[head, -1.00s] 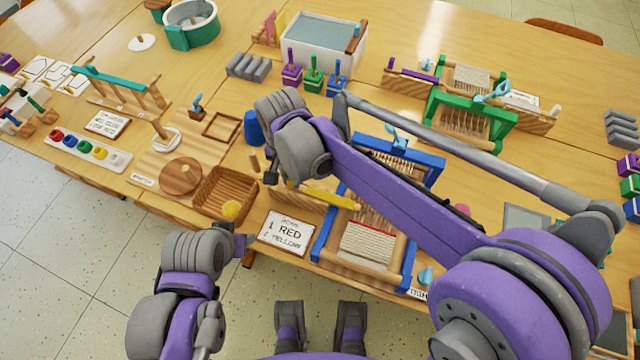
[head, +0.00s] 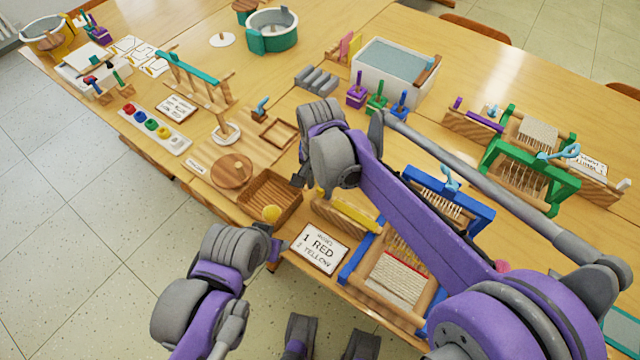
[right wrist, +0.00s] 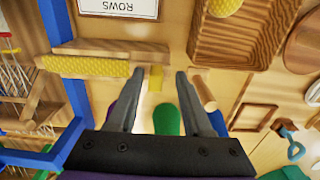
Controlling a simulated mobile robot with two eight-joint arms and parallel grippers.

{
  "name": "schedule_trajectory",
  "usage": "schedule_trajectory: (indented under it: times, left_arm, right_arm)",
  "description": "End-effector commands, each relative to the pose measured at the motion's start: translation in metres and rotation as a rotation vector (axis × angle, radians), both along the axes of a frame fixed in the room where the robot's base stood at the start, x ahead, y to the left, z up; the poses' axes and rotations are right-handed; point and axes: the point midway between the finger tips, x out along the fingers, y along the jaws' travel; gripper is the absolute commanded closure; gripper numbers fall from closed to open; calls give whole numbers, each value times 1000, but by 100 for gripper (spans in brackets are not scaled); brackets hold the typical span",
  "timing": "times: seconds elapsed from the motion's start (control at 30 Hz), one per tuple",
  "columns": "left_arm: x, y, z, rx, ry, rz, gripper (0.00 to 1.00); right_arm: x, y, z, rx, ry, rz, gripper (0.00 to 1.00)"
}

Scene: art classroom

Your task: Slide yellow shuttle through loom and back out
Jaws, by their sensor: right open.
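The yellow shuttle (head: 355,215) lies along a wooden holder (head: 332,217) at the left side of the blue-framed loom (head: 354,262). The loom holds a pale weave with a red row. In the right wrist view the shuttle (right wrist: 95,67) lies left of my right gripper (right wrist: 160,75), which is open. A small yellow piece (right wrist: 155,78) shows between its fingers. In the head view my right gripper (head: 300,181) is above the table between the basket and the holder, partly hidden by its wrist. My left gripper (head: 274,251) is near the table's front edge; its jaws are unclear.
A wooden basket (head: 250,207) with a yellow ball (head: 271,212) stands left of the holder. A sign card (head: 320,248) lies in front. A green-framed loom (head: 568,190) stands at the back right. Several coloured blocks with posts stand behind my right arm.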

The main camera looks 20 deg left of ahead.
Motion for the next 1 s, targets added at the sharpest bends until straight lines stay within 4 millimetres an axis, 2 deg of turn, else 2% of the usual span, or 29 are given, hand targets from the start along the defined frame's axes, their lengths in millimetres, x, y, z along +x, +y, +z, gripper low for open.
schedule_trajectory:
  times: [0.17,0.27,0.5,0.7,1.0]
  left_arm:
    - [0,0,1,0,0,0,50]
    - [0,0,3,0,-1,0,50]
    - [1,0,9,0,-3,0,50]
    - [1,0,12,0,-4,0,50]
    - [1,0,13,0,-4,0,50]
  right_arm:
    - [0,0,8,-1,0,0,50]
    - [0,0,23,-1,0,0,50]
    - [0,0,72,0,0,0,50]
    - [0,0,100,0,0,0,50]
    - [0,0,108,0,0,0,50]
